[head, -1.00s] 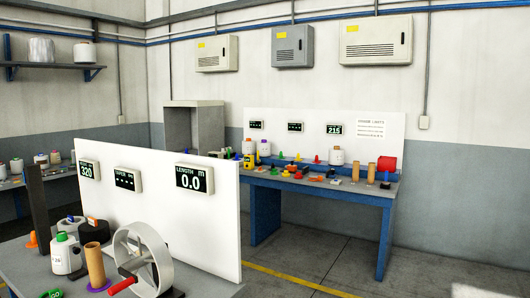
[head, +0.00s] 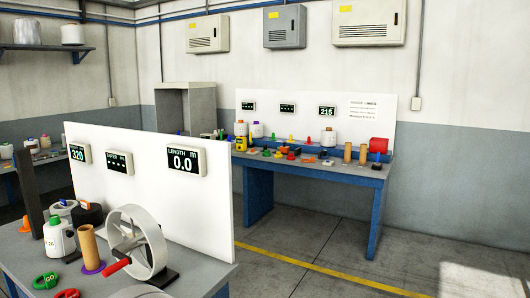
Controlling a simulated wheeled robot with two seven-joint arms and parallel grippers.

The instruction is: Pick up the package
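I cannot pick out a package for certain in the head view. On the near workbench (head: 205,268) stand a white bottle with a green cap (head: 58,238), a brown tube on a purple base (head: 89,250) and a white winding wheel with a red handle (head: 140,240). Neither of my grippers is in view.
A white panel with displays (head: 205,205) rises behind the near bench and hides part of the room. A shelf (head: 65,47) hangs at the upper left. Open floor with a yellow line (head: 330,272) lies to the right of the near bench.

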